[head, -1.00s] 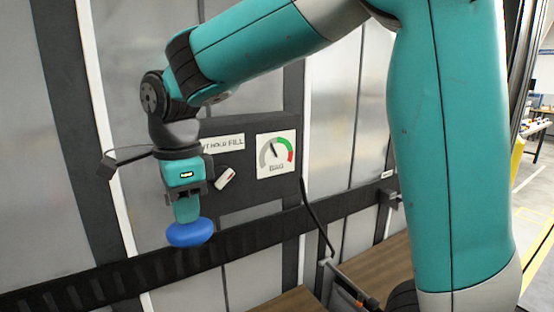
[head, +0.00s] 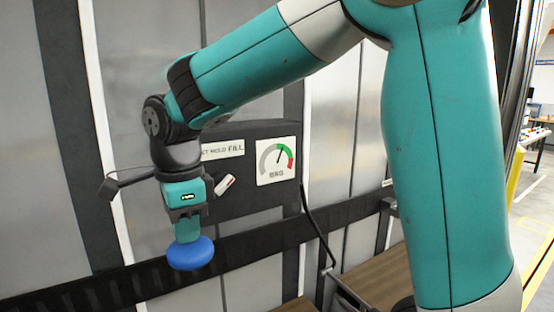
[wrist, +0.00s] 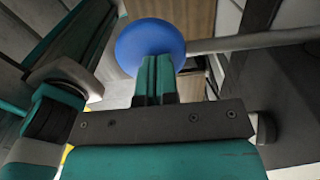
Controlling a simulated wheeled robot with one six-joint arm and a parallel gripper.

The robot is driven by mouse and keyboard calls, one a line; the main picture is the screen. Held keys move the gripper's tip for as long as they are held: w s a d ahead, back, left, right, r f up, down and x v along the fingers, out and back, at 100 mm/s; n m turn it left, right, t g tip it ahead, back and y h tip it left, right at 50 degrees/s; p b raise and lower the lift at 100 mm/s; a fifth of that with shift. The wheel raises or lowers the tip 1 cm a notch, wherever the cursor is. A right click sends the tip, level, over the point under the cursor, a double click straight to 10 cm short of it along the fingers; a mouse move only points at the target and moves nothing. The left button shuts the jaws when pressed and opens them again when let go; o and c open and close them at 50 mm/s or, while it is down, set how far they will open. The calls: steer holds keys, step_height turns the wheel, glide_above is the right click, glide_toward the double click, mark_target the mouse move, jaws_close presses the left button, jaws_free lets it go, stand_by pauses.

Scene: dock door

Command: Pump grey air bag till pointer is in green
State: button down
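The gauge (head: 276,161) is on the dark panel (head: 252,190) in the head view. Its black pointer leans up and right, at about the start of the green arc; the red arc is farther right. A blue rounded piece (head: 190,253) sits at the fingertips, also in the wrist view (wrist: 148,45). I cannot see the grey air bag.
A dark slotted rail (head: 120,282) runs across the light wall panels behind my gripper. A black hose (head: 316,228) hangs from the panel's right end. Brown wooden surfaces (head: 383,280) are at lower right. My upper arm covers much of the right side.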

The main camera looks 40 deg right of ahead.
steer(key=shift+r+p, duration=2.9)
steer(key=shift+r, duration=0.65)
steer(key=shift+r, duration=0.1)
step_height(320, 180, up, 5)
steer(key=p, duration=0.4)
steer(key=shift+p, duration=0.3)
steer(key=s+a+f+n+y+b, duration=0.2)
steer(key=s+f+n+b, duration=0.4)
steer(key=n, duration=0.7)
steer(key=s+a+f+n+y+b, duration=0.2)
steer(key=s+f+n+b, duration=0.5)
steer(key=s+f+n, duration=0.4)
steer(key=s+n, duration=0.1)
steer(key=n, duration=0.2)
steer(key=shift+a+f, duration=0.2)
steer(key=shift+a, duration=0.1)
